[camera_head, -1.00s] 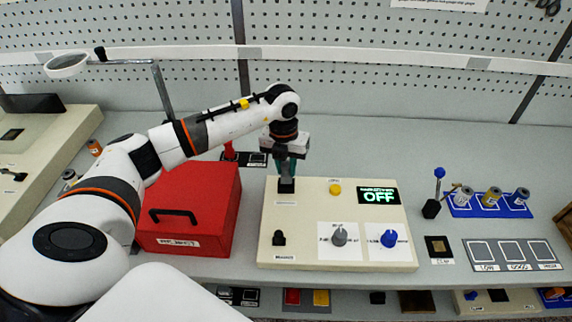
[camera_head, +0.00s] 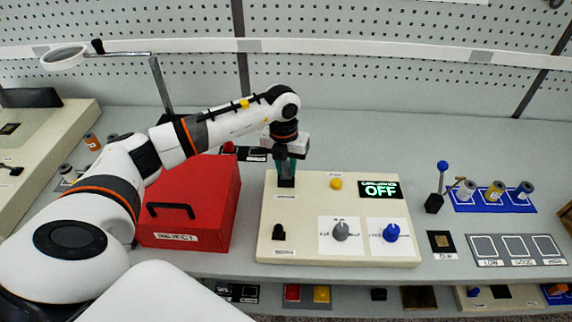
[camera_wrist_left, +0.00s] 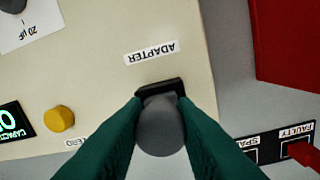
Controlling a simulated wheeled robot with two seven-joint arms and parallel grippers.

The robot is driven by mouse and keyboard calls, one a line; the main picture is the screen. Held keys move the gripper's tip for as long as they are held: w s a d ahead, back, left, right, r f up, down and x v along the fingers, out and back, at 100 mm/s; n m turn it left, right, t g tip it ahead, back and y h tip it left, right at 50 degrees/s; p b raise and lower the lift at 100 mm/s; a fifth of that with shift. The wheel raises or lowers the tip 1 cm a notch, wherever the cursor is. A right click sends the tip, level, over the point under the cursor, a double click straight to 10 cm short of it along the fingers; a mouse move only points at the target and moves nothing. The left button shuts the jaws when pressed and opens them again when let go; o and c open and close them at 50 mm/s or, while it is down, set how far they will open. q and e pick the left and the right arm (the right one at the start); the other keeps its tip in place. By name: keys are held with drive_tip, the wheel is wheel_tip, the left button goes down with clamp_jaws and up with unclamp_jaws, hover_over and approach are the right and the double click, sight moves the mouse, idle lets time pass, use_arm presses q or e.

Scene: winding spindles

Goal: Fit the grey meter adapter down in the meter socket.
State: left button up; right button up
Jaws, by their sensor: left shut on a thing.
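The grey meter adapter (camera_wrist_left: 160,127) is a rounded grey piece between the green fingers of my left gripper (camera_wrist_left: 158,118). The gripper is shut on it. The black socket (camera_wrist_left: 162,87) shows just behind the adapter in the wrist view, beside the label ADAPTER on the cream meter panel (camera_wrist_left: 100,85). The fingers largely hide where adapter and socket meet, so I cannot tell how deep it sits. In the head view my left gripper (camera_head: 286,168) points down at the socket (camera_head: 286,183) at the panel's back left. My right gripper is not in view.
A red box (camera_head: 200,195) stands left of the panel. A blue rack (camera_head: 480,205) with several spools is at right.

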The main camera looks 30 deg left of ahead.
sight(284, 164)
use_arm(q)
drive_tip(key=o, duration=1.1)
drive_tip(key=shift+c, duration=0.2)
drive_tip(key=shift+r, duration=0.1)
wheel_tip(284, 164, up, 12)
drive_tip(key=b, duration=0.2)
drive_tip(key=shift+a, duration=0.3)
drive_tip(key=shift+s, duration=0.1)
